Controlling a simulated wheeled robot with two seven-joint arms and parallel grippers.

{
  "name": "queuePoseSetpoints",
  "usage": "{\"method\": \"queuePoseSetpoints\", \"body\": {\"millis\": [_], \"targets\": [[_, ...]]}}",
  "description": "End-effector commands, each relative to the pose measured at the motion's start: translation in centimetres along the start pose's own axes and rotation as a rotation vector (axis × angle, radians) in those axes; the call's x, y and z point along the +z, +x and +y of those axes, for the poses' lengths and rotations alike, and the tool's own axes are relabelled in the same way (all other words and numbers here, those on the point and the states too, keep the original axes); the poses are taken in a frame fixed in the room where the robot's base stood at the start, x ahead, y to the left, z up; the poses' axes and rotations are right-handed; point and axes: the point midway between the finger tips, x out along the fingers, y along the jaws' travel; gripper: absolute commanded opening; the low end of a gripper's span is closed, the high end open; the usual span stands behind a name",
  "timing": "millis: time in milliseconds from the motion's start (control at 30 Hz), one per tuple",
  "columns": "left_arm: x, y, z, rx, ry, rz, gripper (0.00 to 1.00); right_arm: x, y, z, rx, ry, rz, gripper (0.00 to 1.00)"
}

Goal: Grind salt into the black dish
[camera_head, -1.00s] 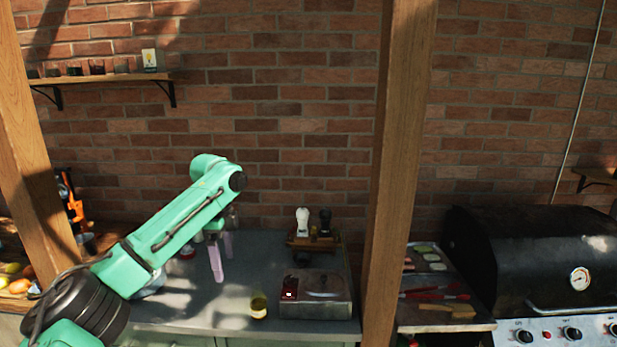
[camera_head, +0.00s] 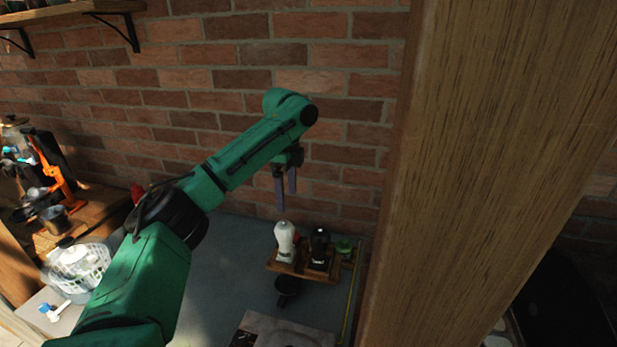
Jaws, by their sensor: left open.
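A white grinder (camera_head: 285,240) and a black grinder (camera_head: 319,246) stand upright side by side on a small wooden tray (camera_head: 301,268) at the back of the grey counter. A small black dish (camera_head: 288,287) sits on the counter just in front of the tray. My left gripper (camera_head: 287,204) points down, open and empty, with its fingers above and a little behind the white grinder, apparently not touching it. My right gripper is not in view.
A green-topped jar (camera_head: 344,248) stands at the tray's right end. A thick wooden post (camera_head: 475,180) blocks the right side. A grey box (camera_head: 285,333) is at the front; a white basket (camera_head: 80,268) is at the left. The counter (camera_head: 222,270) left of the tray is clear.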

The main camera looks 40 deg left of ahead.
Motion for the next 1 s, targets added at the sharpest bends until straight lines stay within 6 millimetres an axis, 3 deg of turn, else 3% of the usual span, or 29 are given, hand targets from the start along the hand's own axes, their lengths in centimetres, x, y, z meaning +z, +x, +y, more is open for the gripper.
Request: {"method": "queuePoseSetpoints", "body": {"millis": [333,733,1000], "targets": [[0.1,2.4,0.0,0.002,0.000,-0.001,0.88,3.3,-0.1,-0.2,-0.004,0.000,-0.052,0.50],[0.0,6.5,0.1,0.001,0.000,-0.001,0.88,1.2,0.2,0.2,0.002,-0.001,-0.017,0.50],[0.1,9.0,0.0,0.001,-0.001,-0.001,0.88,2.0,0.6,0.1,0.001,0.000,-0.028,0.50]]}}
